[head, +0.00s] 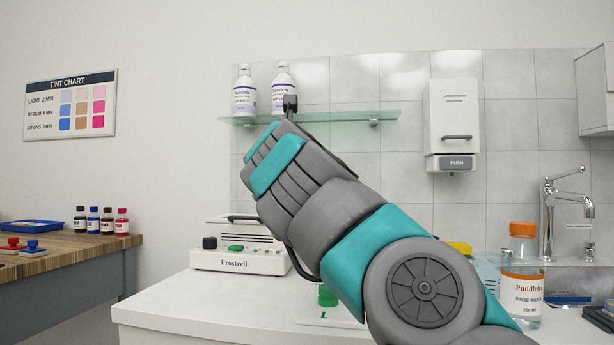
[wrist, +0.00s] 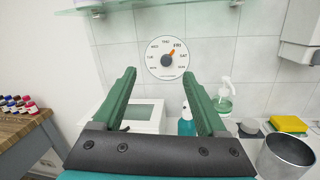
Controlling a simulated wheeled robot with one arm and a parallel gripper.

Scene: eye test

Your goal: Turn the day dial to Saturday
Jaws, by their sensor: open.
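The day dial (wrist: 167,57) is a round white disc on the tiled wall, upright, in the wrist view. In the head view my arm covers that wall area, so the dial is hidden there.
A glass shelf (head: 350,117) with two white bottles (head: 243,95) runs along the wall. Below stands a white Frostrell device (head: 240,260). A pump bottle (wrist: 226,98), yellow sponge (wrist: 289,123) and metal cup (wrist: 286,158) stand at right. A white dispenser (head: 453,115) hangs right.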

